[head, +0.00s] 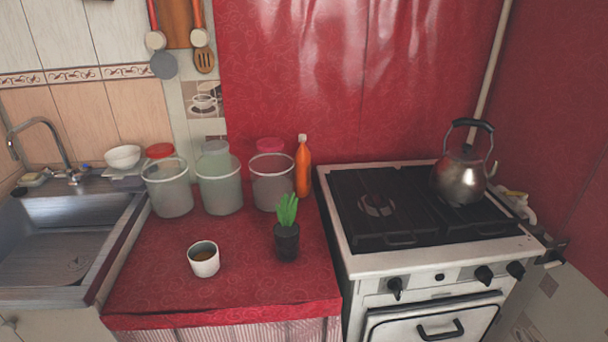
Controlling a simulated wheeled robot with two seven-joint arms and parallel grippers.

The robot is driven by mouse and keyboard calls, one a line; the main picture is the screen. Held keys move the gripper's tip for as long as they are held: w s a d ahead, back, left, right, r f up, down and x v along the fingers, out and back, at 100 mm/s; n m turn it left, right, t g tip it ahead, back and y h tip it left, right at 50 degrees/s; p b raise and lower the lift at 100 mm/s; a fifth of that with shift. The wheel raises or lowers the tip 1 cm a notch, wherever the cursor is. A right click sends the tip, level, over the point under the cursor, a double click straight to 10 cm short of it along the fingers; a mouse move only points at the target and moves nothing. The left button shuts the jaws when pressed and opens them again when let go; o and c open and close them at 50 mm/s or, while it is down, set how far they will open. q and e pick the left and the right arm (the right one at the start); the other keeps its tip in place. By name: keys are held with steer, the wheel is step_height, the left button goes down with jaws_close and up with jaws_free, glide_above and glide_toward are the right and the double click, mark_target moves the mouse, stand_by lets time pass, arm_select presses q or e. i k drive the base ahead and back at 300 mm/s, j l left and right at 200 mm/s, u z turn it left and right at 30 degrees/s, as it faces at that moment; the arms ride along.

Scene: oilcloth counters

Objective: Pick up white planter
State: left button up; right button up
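A small white planter (204,263) stands upright on the red oilcloth counter (160,290), left of the middle and near the front edge. Neither of my grippers is in the head view.
Several clear containers (221,190) and an orange bottle (303,170) line the back of the counter. A sink (60,245) is at left. A stove (420,215) with a metal kettle (460,176) is at right. The counter around the white planter is clear.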

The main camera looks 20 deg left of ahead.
mark_target(204, 260)
steer(key=u, duration=1.45)
steer(key=i+l+u, duration=0.15)
steer(key=l, duration=0.15)
